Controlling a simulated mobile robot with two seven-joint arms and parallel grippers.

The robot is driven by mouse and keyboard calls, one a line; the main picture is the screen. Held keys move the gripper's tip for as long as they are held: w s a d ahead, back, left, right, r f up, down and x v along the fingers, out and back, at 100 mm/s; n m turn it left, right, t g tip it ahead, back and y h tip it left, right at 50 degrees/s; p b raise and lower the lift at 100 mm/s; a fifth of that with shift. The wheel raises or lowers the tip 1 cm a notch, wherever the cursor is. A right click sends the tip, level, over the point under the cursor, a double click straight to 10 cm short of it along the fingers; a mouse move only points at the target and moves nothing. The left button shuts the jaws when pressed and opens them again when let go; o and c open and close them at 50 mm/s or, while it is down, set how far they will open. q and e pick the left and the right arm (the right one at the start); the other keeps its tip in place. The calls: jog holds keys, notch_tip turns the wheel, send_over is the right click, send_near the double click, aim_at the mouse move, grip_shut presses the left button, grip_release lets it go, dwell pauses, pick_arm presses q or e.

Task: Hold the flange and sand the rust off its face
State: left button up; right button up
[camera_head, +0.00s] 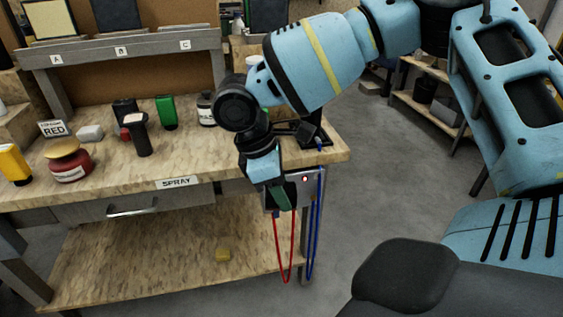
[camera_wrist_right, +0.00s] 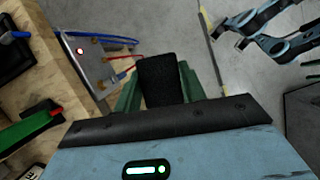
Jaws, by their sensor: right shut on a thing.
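My right gripper (camera_head: 280,205) hangs just off the bench's right front corner, pointing down. In the right wrist view, its green fingers (camera_wrist_right: 160,88) are shut on a dark, rough-looking block (camera_wrist_right: 160,78). What the block is cannot be told for certain. The block is not clear in the head view. I cannot make out a flange in either view. My left gripper is not seen in the head view; blue-grey jointed parts at the wrist view's upper right are unclear.
A grey panel (camera_head: 308,180) with a red light and hanging red and blue cables is beside my right gripper. The bench (camera_head: 110,170) holds a red jar (camera_head: 69,160), a green container (camera_head: 166,112) and a black-handled tool (camera_head: 139,136). Floor to the right is open.

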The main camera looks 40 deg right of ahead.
jog(key=s+d+r+m+y, duration=0.2)
jog(key=s+d+m+y, duration=0.1)
jog(key=d+m, duration=0.5)
jog(key=s+d+r+m+y, duration=0.1)
jog(key=s+d+m+y, duration=0.1)
jog(key=d+m, duration=0.6)
jog(key=s+d+f+m, duration=0.2)
jog(key=s+d+f, duration=0.1)
jog(key=s+f, duration=0.3)
jog(key=shift+d+m, duration=0.25)
jog(key=shift+m, duration=0.15)
jog(key=shift+a+f, duration=0.25)
jog(key=shift+f, duration=0.15)
